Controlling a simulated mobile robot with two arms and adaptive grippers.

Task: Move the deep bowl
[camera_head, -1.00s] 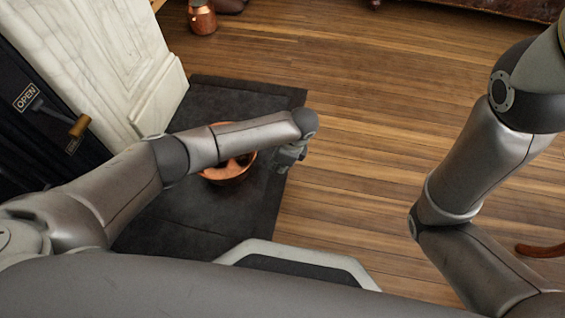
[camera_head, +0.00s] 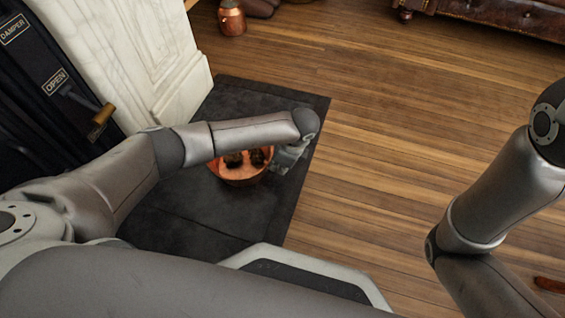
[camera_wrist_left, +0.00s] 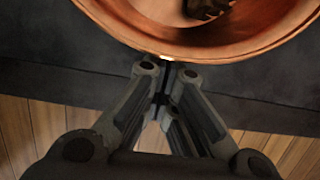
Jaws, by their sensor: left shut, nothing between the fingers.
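The deep bowl (camera_head: 240,180) is copper-coloured, with dark lumps inside, on the dark hearth slab in the head view. My left forearm hides part of its far side. My left gripper (camera_head: 282,166) is at the bowl's right side, pointing down. In the left wrist view, the bowl's curved rim (camera_wrist_left: 225,52) crosses the top. The left gripper's fingertips (camera_wrist_left: 164,72) are together at the rim's near edge, with nothing seen between them; I cannot tell whether they touch it. My right arm shows at the right of the head view, but its gripper is out of frame.
The dark hearth slab (camera_head: 190,215) borders a wooden floor (camera_head: 400,130) with wide free room. A white marble surround (camera_head: 150,60) and a black panel with a brass-ended lever (camera_head: 101,118) stand at left. A copper pot (camera_head: 231,20) and a leather sofa (camera_head: 490,15) are farther back.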

